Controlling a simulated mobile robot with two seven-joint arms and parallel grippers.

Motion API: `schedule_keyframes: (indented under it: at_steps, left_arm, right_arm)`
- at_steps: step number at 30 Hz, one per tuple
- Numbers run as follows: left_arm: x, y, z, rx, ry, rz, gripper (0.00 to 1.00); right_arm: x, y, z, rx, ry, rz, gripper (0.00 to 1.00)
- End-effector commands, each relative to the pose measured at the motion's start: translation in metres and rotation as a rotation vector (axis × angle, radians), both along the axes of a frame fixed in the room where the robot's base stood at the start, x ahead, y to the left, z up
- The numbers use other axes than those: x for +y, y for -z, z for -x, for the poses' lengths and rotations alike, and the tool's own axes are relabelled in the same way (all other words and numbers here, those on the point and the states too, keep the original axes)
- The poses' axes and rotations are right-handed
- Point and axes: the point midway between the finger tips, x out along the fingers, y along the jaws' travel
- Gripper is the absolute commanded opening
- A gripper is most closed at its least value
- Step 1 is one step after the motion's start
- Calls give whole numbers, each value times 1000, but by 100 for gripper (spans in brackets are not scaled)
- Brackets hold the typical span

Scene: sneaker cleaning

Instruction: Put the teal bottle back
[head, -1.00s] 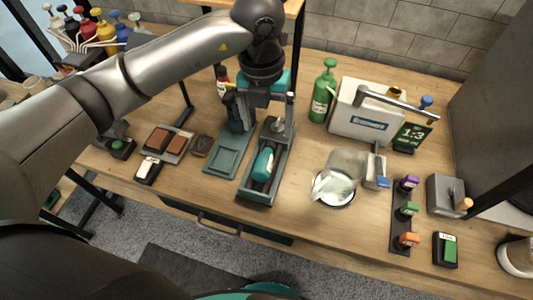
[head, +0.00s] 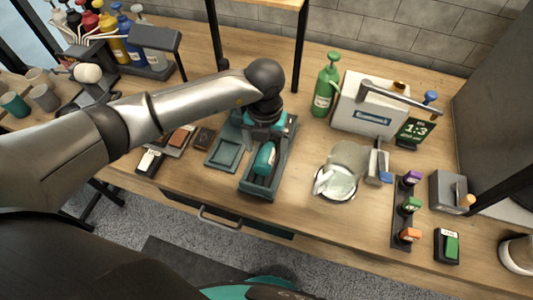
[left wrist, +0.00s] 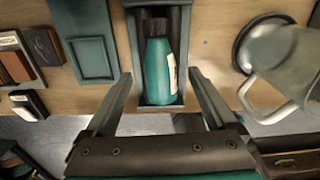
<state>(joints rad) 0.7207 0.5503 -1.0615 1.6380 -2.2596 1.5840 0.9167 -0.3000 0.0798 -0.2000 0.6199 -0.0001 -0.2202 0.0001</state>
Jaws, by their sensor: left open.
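The teal bottle (head: 264,157) lies in a long grey-green tray (head: 258,192) on the bench, its dark end toward the back. It also shows in the left wrist view (left wrist: 158,75), lying in the tray with a pale label on its right side. My left gripper (left wrist: 160,78) is open, with one finger on each side of the tray and bottle in that view. I cannot tell whether the fingers touch anything. In the head view the left gripper (head: 268,125) is over the back part of the tray, and its wrist hides that end. My right gripper is not in view.
A flat green tray (head: 223,152) is just left of the long tray. A glass pitcher (head: 340,175) stands to the right, and a green spray bottle (head: 326,88) and a white box (head: 365,100) stand behind. Small brush blocks (head: 181,138) lie left. Bare wood shows between tray and pitcher.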

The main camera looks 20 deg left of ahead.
Motion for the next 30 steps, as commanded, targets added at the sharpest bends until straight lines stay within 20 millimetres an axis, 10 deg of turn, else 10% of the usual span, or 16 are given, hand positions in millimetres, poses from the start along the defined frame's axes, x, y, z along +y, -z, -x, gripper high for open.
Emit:
schedule_keyframes:
  at_steps: [13, 30]
  left_arm:
    - [0, 24, 0, 0, 1, 0, 90]
    - [0, 23, 0, 0, 0, 1, 26]
  right_arm:
    - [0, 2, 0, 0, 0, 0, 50]
    - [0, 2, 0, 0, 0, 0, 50]
